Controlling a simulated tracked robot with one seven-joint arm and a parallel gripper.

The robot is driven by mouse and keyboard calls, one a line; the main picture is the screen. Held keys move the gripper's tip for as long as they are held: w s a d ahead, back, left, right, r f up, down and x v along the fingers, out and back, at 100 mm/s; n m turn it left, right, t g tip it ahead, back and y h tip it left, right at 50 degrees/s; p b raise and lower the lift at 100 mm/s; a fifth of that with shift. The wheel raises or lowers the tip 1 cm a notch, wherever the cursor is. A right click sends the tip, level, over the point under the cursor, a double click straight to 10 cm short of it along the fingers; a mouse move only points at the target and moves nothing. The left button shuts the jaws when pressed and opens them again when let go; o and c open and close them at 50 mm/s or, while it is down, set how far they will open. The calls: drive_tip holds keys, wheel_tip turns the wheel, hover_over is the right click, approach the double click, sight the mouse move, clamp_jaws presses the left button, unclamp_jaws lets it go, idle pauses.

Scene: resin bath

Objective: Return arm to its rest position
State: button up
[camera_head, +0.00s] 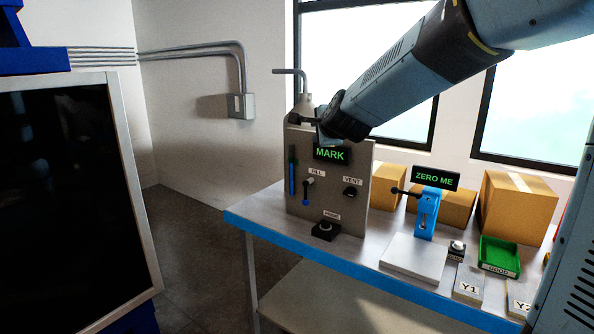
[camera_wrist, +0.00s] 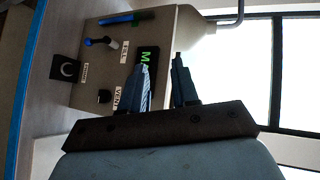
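My gripper (camera_head: 318,128) is in front of the upper part of the grey resin bath panel (camera_head: 335,210), beside its green MARK display (camera_head: 331,154). My arm reaches down to it from the upper right. In the wrist view my gripper (camera_wrist: 162,62) shows two blue fingers standing apart with nothing between them. There the left finger partly covers the MARK display (camera_wrist: 149,54). The panel (camera_wrist: 115,70) appears turned sideways, with its FILL lever (camera_wrist: 98,42) and VENT knob (camera_wrist: 104,96) clear of the fingers.
The panel stands on a blue-edged bench (camera_head: 262,217). To its right are a blue device with a ZERO ME display (camera_head: 435,178), a white plate (camera_head: 413,258), a green bin (camera_head: 499,256) and cardboard boxes (camera_head: 516,208). A large dark screen (camera_head: 75,190) stands at left.

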drive_tip(key=s+d+f+n+g+h, duration=0.1)
drive_tip(key=s+d+n, duration=0.4)
drive_tip(key=s, duration=0.6)
drive_tip(key=s+d+f+n+g+h, duration=0.1)
drive_tip(key=s+d+f+n+g, duration=0.3)
drive_tip(key=s+d, duration=0.3)
drive_tip(key=s+d+f+n+g+h, duration=0.1)
drive_tip(key=s+d+f+n+g, duration=0.2)
drive_tip(key=s, duration=1.3)
drive_tip(key=d+n, duration=0.2)
drive_tip(key=n, duration=0.1)
drive_tip(key=shift+s+d, duration=0.3)
drive_tip(key=shift+d, duration=0.1)
